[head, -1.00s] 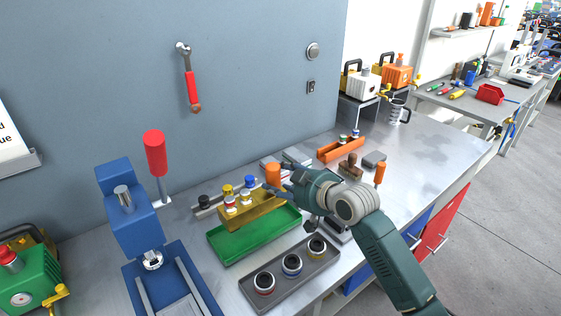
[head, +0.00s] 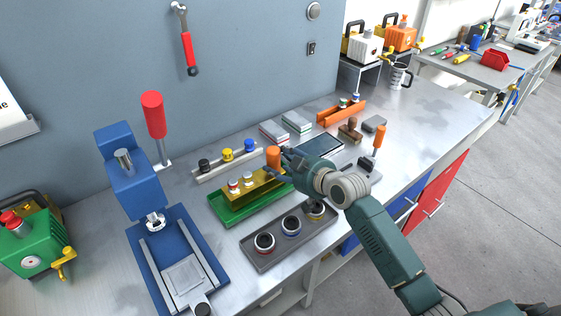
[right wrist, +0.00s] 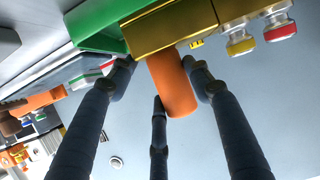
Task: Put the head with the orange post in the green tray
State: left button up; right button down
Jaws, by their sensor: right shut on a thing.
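My right gripper (head: 281,164) is shut on the orange post from the right. In the right wrist view the fingers surround the orange post (right wrist: 172,85), with the brass block (right wrist: 175,25) and part of the green tray (right wrist: 100,20) beyond. My left gripper is not in view.
A grey tray (head: 270,258) with several round black-rimmed parts lies in front of the green tray. A blue press (head: 135,175) with a red handle stands left. A rail with coloured knobs (head: 220,168) is behind. Another orange-handled tool (head: 378,140) stands right.

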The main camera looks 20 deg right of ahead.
jog(key=shift+w+r, duration=0.1)
jog(key=shift+r, duration=0.1)
jog(key=c, duration=0.8)
grip_release()
jog(key=shift+f, duration=0.25)
jog(key=shift+s, duration=0.2)
jog(key=shift+r, duration=0.15)
jog(key=b+v, duration=0.1)
jog(key=v, duration=1.1)
